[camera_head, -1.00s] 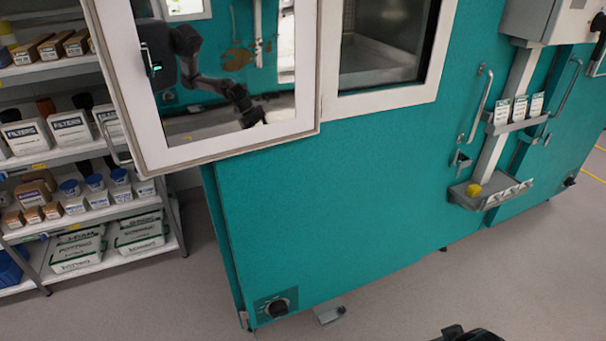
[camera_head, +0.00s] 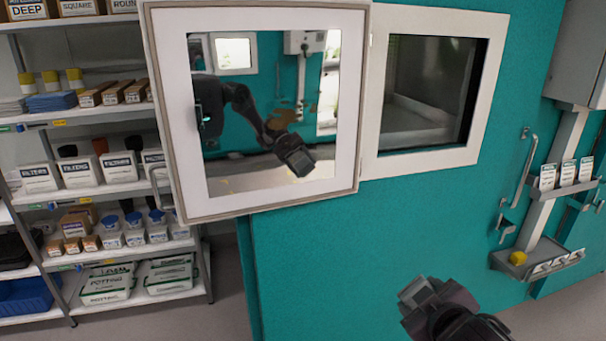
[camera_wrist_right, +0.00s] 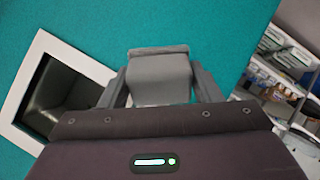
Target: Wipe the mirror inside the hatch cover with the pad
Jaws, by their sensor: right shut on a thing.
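The hatch cover (camera_head: 163,120) hangs open at the upper left in the head view, its pale frame around the mirror (camera_head: 225,170). Brown smears (camera_head: 283,117) show right of the mirror's middle. The mirror reflects a dark arm of mine and the room. My right gripper (camera_head: 418,298) is low in the head view, below and right of the mirror and apart from it. It is shut on a grey pad (camera_wrist_right: 160,80), which stands between the two fingers in the right wrist view. My left gripper is not directly in view.
The hatch window (camera_head: 425,90) is right of the cover in the teal chamber wall (camera_head: 330,250). A shelf rack (camera_head: 130,190) with boxes and bottles stands left. A small tray (camera_head: 540,268) with a yellow item (camera_head: 518,258) is at right. Space before the mirror looks clear.

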